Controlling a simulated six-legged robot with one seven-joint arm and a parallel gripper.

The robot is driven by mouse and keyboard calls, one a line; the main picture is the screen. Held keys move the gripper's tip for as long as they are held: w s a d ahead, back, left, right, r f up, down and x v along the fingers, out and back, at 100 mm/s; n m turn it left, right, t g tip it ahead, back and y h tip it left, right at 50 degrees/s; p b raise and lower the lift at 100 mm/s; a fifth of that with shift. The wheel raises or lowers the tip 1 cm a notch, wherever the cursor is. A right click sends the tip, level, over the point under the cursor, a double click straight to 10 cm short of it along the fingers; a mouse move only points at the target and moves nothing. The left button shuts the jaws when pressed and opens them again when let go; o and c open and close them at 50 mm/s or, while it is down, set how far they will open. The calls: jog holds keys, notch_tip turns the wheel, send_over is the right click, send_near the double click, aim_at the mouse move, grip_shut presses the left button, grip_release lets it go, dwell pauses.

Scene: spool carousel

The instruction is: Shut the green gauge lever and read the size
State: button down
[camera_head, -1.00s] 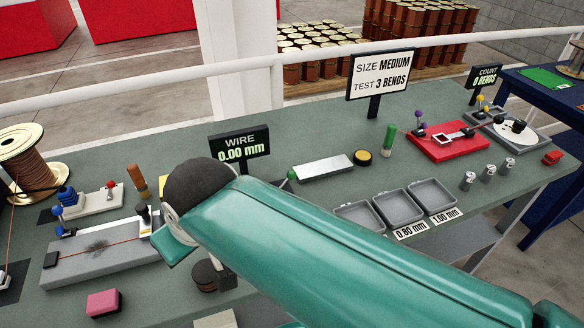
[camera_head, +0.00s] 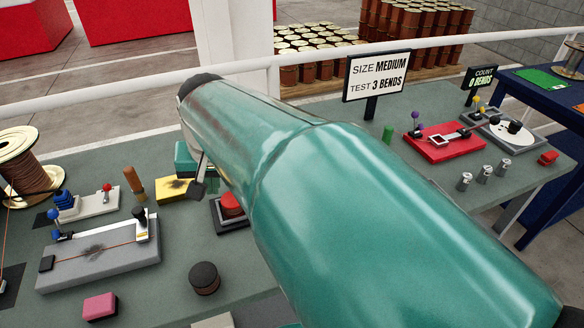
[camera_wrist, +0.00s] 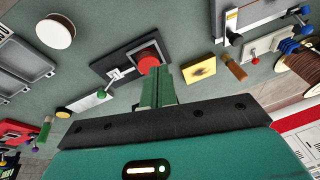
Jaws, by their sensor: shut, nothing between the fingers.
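The green lever ball (camera_wrist: 102,94) shows in the wrist view, beside the dark gauge plate (camera_wrist: 104,66) and its small silver fitting (camera_wrist: 115,73). A red round cap (camera_wrist: 148,60) sits at one end of that plate. In the head view the red cap (camera_head: 231,203) shows, but my arm hides the lever and the wire readout. My gripper (camera_wrist: 157,72) is shut and empty, its green fingertips over or close beside the red cap in the wrist view. I cannot tell whether they touch it.
A yellow pad (camera_head: 175,190) and brown handle (camera_head: 134,181) lie left of the gauge. A grey wire fixture (camera_head: 97,258), dark round puck (camera_head: 204,277) and pink block (camera_head: 100,306) stand nearer. The sign (camera_head: 377,76) reads size medium, test 3 bends. Grey trays (camera_wrist: 22,65) show in the wrist view.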

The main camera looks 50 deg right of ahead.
jog(key=d+f+m, duration=0.1)
jog(key=d+m, duration=0.2)
jog(key=d, duration=0.4)
jog(key=d+f+m+g+y, duration=0.1)
jog(key=d+m, duration=0.3)
jog(key=d, duration=0.3)
jog(key=s+d+f+m+y, duration=0.1)
jog(key=d+m, duration=0.2)
jog(key=d, duration=0.5)
jog(key=shift+d+f+m, duration=0.1)
jog(key=shift+f+m, duration=0.2)
jog(key=shift+f, duration=0.1)
jog(key=s+d+f+m, duration=0.2)
jog(key=s+d+m, duration=0.1)
jog(key=d, duration=0.4)
jog(key=shift+s+d+f+m+y, duration=0.2)
jog(key=shift+s+d+m+y, duration=0.15)
jog(key=shift+s+y, duration=0.1)
jog(key=x, duration=0.9)
jog(key=shift+f, duration=0.25)
jog(key=a, duration=0.1)
jog(key=w+a+r, duration=0.1)
jog(key=shift+a+r, duration=0.2)
jog(key=shift+a, duration=0.2)
jog(key=shift+w+a+r, duration=0.1)
jog(key=shift+a+r, duration=0.1)
jog(key=shift+a, duration=0.05)
